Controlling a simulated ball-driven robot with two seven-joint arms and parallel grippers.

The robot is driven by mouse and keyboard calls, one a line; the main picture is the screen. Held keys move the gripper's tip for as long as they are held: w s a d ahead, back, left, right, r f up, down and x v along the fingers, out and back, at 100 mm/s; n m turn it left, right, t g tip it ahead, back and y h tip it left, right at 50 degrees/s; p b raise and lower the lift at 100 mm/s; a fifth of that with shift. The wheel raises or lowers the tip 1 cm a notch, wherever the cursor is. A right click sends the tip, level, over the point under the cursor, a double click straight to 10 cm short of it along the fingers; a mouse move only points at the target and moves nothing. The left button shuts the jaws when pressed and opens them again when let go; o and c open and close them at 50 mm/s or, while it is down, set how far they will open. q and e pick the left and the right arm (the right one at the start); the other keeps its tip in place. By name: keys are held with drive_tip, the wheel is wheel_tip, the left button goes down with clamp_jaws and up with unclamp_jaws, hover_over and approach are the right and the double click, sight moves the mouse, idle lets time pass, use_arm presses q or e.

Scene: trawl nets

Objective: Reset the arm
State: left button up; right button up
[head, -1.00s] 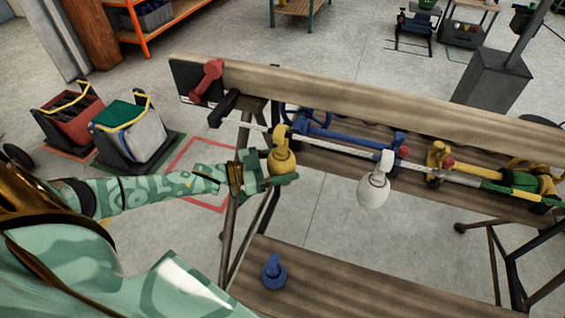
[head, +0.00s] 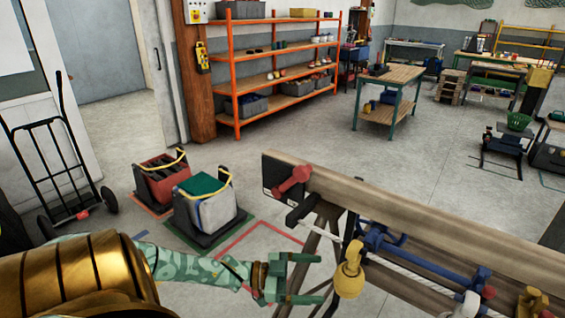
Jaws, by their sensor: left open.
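My left arm reaches in from the lower left in a green patterned sleeve. Its left gripper (head: 318,278) is open, with its two fingers spread and nothing between them. The fingertips point right, towards a yellow float (head: 349,280) that hangs at the left part of the bench; a small gap shows between them in the picture. My right arm and right gripper are out of the picture.
A wooden bench beam (head: 410,215) with a red handle (head: 294,180), a blue clamp bar (head: 415,257) and a white float (head: 467,304) fills the lower right. Two bins, red (head: 163,180) and grey (head: 213,210), stand on the floor beyond my arm. Open floor lies behind.

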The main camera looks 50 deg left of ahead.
use_arm(q)
drive_tip(key=v, duration=0.7)
drive_tip(key=shift+w, duration=0.1)
